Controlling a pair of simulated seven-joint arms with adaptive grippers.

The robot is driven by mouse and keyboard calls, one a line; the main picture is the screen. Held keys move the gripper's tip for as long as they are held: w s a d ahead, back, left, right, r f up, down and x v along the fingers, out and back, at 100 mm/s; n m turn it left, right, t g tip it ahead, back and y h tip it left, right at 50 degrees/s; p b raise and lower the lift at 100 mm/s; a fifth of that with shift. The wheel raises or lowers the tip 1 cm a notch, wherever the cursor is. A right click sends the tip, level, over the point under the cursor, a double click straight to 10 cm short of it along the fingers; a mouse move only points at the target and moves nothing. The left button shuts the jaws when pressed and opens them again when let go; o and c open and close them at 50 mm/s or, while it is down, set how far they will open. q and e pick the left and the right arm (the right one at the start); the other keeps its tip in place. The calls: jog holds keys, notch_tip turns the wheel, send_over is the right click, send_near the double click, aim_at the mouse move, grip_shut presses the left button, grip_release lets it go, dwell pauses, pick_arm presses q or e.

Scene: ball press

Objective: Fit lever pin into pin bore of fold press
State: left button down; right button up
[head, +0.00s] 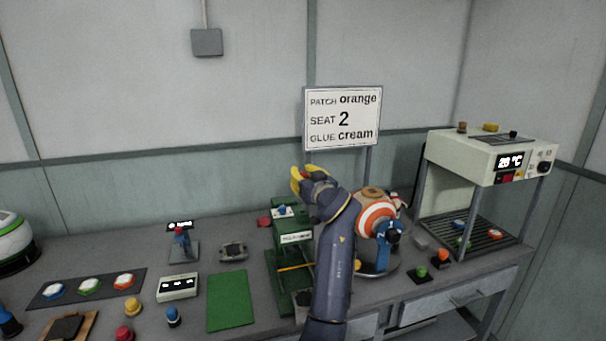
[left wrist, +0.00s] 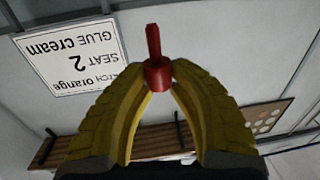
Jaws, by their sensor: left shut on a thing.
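My left gripper (head: 301,180) has yellow fingers and is raised above the green fold press (head: 293,238) in the head view. In the left wrist view the gripper (left wrist: 157,88) is shut on the red lever pin (left wrist: 156,72). The pin has a thick collar between the fingertips and a thinner shank pointing away from them. The pin is clear of the press. My left arm covers the press's right side, and I cannot make out the pin bore. My right gripper is not in view.
An orange-and-white ball (head: 376,217) on a blue-clamped stand is close to the right of my left arm. A sign (head: 342,118) stands behind. A heater cabinet (head: 488,157) is at right. A green mat (head: 230,300) and small coloured parts occupy the left of the bench.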

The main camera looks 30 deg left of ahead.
pick_arm(q)
jog(key=shift+f, duration=2.85)
jog(key=shift+f, duration=2.45)
jog(key=c, duration=1.2)
grip_release()
jog(key=shift+r, duration=0.1)
notch_tip(320, 180, up, 10)
jog(key=shift+f, duration=0.1)
